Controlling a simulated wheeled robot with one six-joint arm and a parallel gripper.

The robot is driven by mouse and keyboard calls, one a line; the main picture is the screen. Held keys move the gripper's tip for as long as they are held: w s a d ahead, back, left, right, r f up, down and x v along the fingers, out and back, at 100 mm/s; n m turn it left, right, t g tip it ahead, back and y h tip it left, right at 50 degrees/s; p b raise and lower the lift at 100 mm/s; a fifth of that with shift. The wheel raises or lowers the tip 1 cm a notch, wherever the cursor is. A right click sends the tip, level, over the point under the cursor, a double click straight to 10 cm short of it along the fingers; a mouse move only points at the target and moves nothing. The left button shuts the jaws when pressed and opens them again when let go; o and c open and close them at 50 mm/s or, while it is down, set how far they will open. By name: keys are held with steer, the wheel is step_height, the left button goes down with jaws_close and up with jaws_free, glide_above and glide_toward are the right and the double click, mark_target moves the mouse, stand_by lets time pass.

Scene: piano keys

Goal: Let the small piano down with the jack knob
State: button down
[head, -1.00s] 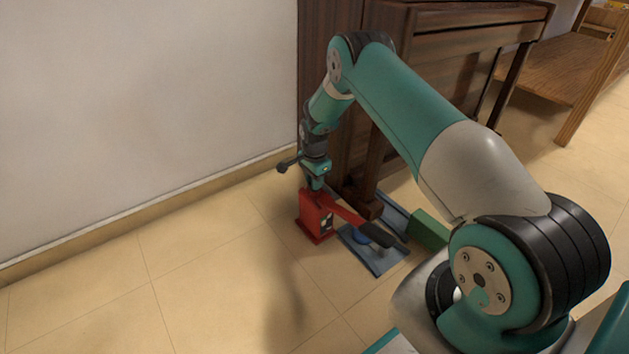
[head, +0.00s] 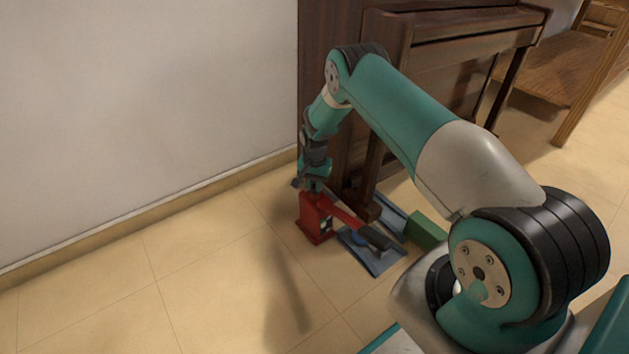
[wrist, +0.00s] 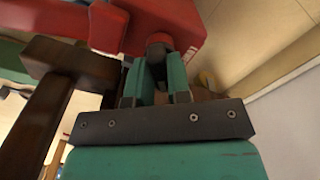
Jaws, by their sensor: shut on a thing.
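The small piano (head: 450,60) is a dark brown upright against the wall; its front leg and foot (head: 362,207) stand beside the red jack (head: 313,222). My gripper (head: 315,186) points down at the top of the jack. In the wrist view, the two green fingers of my gripper (wrist: 157,85) are shut around a small red and dark jack knob (wrist: 158,45). The red jack body (wrist: 180,22) is just beyond it. The fingers partly hide the knob.
A blue-grey plate (head: 375,262) lies on the floor under the handle. A green block (head: 425,230) is to its right. The dark piano leg (wrist: 45,110) is close on the left in the wrist view. Floor left of the jack is clear.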

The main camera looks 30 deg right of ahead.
steer(key=n+p, duration=0.1)
steer(key=n, duration=0.4)
steer(key=shift+r+n, duration=0.1)
steer(key=shift+n, duration=0.2)
steer(key=shift+n+p, duration=0.45)
steer(key=shift+n, duration=1.75)
steer(key=c, duration=1.1)
jaws_free()
steer(key=shift+o, duration=0.2)
step_height(320, 180, up, 17)
steer(key=p, duration=0.7)
steer(key=shift+r, duration=0.1)
